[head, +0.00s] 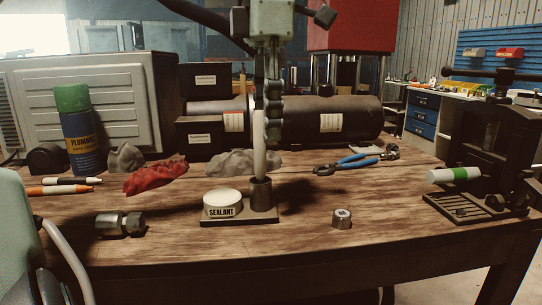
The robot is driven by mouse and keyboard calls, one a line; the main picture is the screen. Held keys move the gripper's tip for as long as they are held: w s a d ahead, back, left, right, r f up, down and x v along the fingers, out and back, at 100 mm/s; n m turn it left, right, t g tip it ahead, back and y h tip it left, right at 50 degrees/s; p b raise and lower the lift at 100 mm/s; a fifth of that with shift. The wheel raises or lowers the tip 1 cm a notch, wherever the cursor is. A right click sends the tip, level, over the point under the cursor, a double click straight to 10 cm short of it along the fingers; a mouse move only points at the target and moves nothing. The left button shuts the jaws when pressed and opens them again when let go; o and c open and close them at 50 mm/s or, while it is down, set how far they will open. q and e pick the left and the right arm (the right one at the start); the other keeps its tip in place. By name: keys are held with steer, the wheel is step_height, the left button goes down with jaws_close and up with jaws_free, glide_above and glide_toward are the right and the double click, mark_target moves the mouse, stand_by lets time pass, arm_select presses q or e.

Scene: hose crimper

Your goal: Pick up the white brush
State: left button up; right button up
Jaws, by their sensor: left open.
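The white brush (260,155) stands upright in a dark round holder (261,194) near the middle of the table. The holder sits on a small flat base beside a white sealant tin (222,203). My left gripper (267,117) points straight down over the brush, its dark fingers at the brush's upper part. The gripper is open. The fingers partly cover the brush's top, and I cannot tell whether they touch it. My right gripper is not in view.
A red cloth (154,175) and grey rags (243,163) lie behind the base. A spray can (79,128) stands left; a dark press (484,150) stands right. The front right-centre is mostly clear.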

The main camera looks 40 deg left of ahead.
mark_target(260, 179)
arm_select(q)
steer(key=f, duration=0.3)
steer(key=s+f, duration=0.1)
steer(key=f, duration=0.1)
steer(key=shift+a+f, duration=0.3)
steer(key=shift+f, duration=0.45)
jaws_close()
